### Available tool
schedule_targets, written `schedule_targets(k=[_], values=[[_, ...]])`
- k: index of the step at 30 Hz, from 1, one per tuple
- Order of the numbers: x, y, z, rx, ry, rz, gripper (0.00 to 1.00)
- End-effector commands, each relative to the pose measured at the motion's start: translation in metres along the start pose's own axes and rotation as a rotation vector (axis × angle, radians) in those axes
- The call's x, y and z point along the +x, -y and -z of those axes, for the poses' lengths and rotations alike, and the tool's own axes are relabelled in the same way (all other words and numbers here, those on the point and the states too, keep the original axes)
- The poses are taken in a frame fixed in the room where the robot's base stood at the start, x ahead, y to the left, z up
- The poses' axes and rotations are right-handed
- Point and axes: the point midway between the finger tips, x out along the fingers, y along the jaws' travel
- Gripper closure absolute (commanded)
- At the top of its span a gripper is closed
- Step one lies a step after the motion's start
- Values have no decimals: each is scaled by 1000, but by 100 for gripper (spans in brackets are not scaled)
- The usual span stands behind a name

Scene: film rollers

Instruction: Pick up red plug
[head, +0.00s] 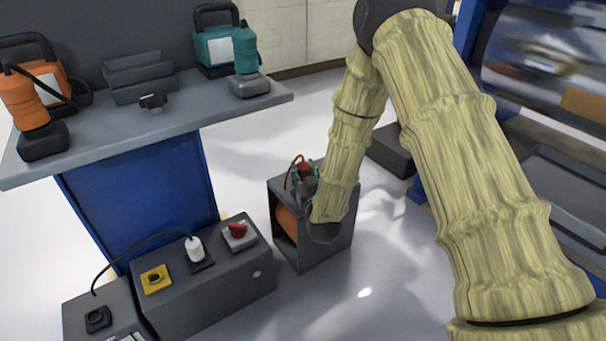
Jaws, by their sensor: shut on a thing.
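The red plug (304,167) is small in the head view, above the top of a dark grey box-shaped stand (334,246). A thin orange-red cord rises and loops at its left. My gripper (303,179) is at the plug, its fingers closed around it. The gripper is small and partly hidden by my wrist and sleeved arm, so the exact contact of the fingers is hard to see. I cannot tell whether the plug is clear of the stand's top.
An orange cable reel (288,223) sits inside the stand. A low grey cabinet (215,290) to its left carries a red switch (238,230), a white plug (195,249) and a yellow button box (155,279). A workbench (150,122) holds tools. Large rollers (550,65) stand right.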

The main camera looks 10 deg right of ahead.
Motion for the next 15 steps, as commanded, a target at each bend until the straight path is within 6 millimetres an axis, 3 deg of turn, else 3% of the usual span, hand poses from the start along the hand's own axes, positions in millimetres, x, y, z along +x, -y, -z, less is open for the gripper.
schedule_targets(k=[1,15], values=[[0,0,14,0,-1,0,98],[-108,24,20,0,4,1,98]])
